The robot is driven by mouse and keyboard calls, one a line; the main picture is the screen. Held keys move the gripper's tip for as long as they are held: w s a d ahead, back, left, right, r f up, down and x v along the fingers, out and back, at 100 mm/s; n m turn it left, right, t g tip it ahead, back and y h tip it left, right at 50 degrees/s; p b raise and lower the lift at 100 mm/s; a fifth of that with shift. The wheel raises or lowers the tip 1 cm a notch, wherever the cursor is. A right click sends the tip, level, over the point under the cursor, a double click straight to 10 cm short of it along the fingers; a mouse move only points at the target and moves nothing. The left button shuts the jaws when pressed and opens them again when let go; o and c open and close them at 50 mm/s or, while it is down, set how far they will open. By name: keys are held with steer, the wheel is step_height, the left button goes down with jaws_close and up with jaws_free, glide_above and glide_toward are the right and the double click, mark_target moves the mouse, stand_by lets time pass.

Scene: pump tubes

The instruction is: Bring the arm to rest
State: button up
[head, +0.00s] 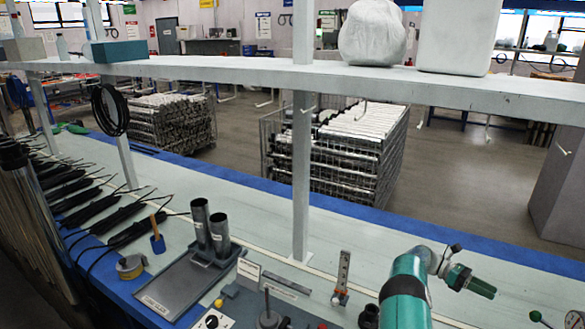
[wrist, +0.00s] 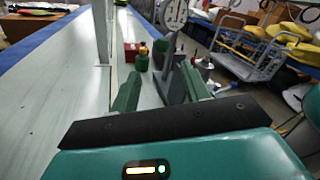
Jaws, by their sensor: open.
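My gripper (head: 478,286) is at the lower right in the head view, held over the bench and pointing right, with its teal arm bent at the elbow. In the wrist view, its two green fingers (wrist: 160,78) stand apart, and I see nothing held between them. Two dark grey tubes (head: 210,230) stand upright, side by side, in a holder on a dark tray (head: 168,291) left of my arm. My gripper is well apart from them. The lower part of my arm is cut off by the frame's bottom edge.
A white shelf (head: 240,71) on posts runs above the bench (head: 250,205). A small upright metal bracket (head: 343,272) stands close left of my arm. In the wrist view, a dial gauge (wrist: 174,13), a red box (wrist: 131,51) and a green-capped item (wrist: 143,60) stand ahead of the fingers.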

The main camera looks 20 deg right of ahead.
steer(key=w+a+r+m+t+y, duration=0.25)
steer(key=a+r+t, duration=0.35)
steer(key=a+r, duration=0.55)
steer(key=w+a+r+m+t+y, duration=0.1)
steer(key=w+a+r+m+t, duration=0.15)
steer(key=a+r+t, duration=0.85)
steer(key=s+a+r+m+y, duration=0.1)
steer(key=s+a, duration=0.2)
steer(key=a, duration=0.8)
steer(key=s+a+r+m+y, duration=0.15)
steer(key=s+a, duration=0.25)
steer(key=a, duration=0.7)
steer(key=s+a+f+m+t+y, duration=0.1)
steer(key=s+a+t, duration=0.3)
steer(key=s+a, duration=0.5)
steer(key=a+m+y, duration=0.1)
steer(key=a, duration=0.2)
steer(key=shift+s+a+t, duration=0.15)
steer(key=shift+a+t, duration=0.15)
steer(key=shift+a, duration=0.05)
steer(key=shift+f, duration=0.1)
